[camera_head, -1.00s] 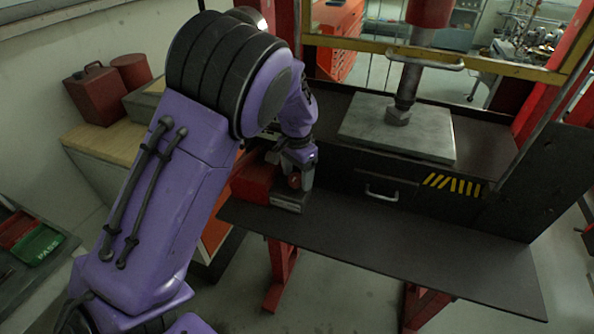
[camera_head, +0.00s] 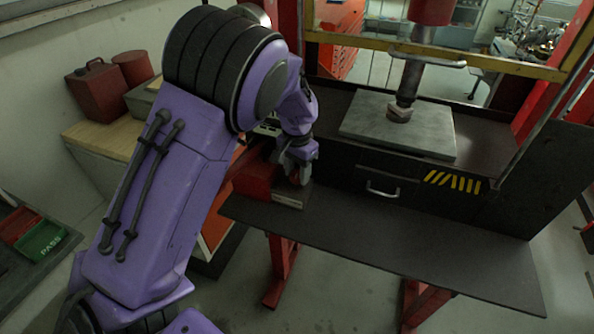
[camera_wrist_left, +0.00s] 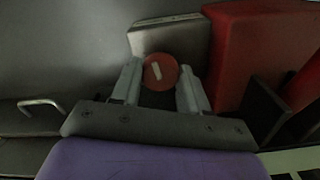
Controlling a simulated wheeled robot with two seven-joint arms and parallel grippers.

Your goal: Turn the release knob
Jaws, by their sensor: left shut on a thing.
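The release knob (camera_wrist_left: 160,71) is round and red with a pale mark on its face. In the left wrist view it sits between the two grey fingers of my left gripper (camera_wrist_left: 160,88), which is shut on it. In the head view my left gripper (camera_head: 301,176) is at the small block on the left end of the dark bench. There the fingers cover most of the knob. A grey metal plate (camera_wrist_left: 168,36) lies just beyond the knob. My right gripper is not in view.
A red housing (camera_head: 254,180) stands directly left of my gripper. A drawer with a metal handle (camera_head: 382,191) is to the right. The press plate (camera_head: 400,135) lies behind, under the ram. The dark bench top (camera_head: 390,240) is clear in front.

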